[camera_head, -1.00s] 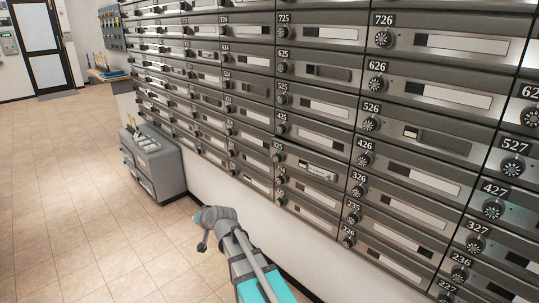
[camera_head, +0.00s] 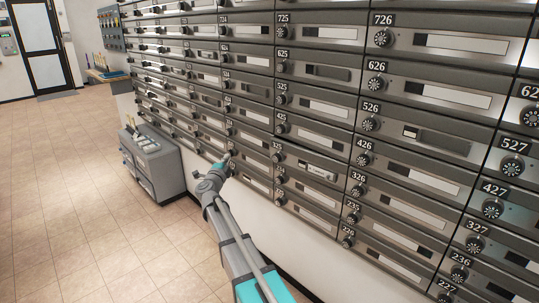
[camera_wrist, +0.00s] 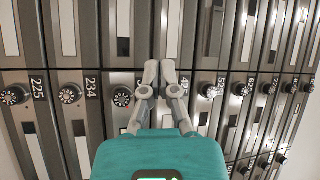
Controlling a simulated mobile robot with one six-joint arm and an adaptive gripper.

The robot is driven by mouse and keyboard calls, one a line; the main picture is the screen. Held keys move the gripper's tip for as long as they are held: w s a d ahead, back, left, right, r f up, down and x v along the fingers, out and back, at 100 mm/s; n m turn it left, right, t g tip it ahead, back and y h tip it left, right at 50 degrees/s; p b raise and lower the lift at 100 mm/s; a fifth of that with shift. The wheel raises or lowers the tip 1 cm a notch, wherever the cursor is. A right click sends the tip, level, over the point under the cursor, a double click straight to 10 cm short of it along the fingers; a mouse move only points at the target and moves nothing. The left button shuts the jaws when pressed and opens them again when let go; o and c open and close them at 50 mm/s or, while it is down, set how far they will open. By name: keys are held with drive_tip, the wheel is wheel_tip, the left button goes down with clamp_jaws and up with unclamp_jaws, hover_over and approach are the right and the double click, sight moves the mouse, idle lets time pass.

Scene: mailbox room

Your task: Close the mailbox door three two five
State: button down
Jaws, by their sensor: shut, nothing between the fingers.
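The mailbox door 325 (camera_head: 312,165) is in the lower part of the wall, in the column headed 725, with a round dial at its left end. It seems to stand slightly out from its neighbours, but how far I cannot tell. My gripper (camera_head: 229,158) is shut and empty, left of door 325 in the head view. In the wrist view my gripper (camera_wrist: 158,70) points at the wall, with its fingers together. They hide the label beside a dial (camera_wrist: 122,97) between labels 234 and 42-something. Whether the fingertips touch the wall I cannot tell.
The wall of numbered mailboxes (camera_head: 430,130) fills the right side, with many dials sticking out. A grey cabinet (camera_head: 152,165) stands on the floor at left against the wall. A small table (camera_head: 107,75) stands further back. The tiled floor (camera_head: 70,190) at left is clear.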

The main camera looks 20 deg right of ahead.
drive_tip(key=s+d+f+m+g+h, duration=0.2)
drive_tip(key=d+f+m+g+h, duration=0.1)
drive_tip(key=m+g, duration=0.5)
drive_tip(key=shift+d+f+g+h, duration=0.15)
drive_tip(key=shift+d+g+h, duration=0.15)
drive_tip(key=shift+d+h, duration=0.7)
drive_tip(key=shift+d+y, duration=0.3)
drive_tip(key=shift+d, duration=0.15)
drive_tip(key=x, duration=1.3)
drive_tip(key=shift+w+d, duration=0.2)
drive_tip(key=shift+d, duration=0.1)
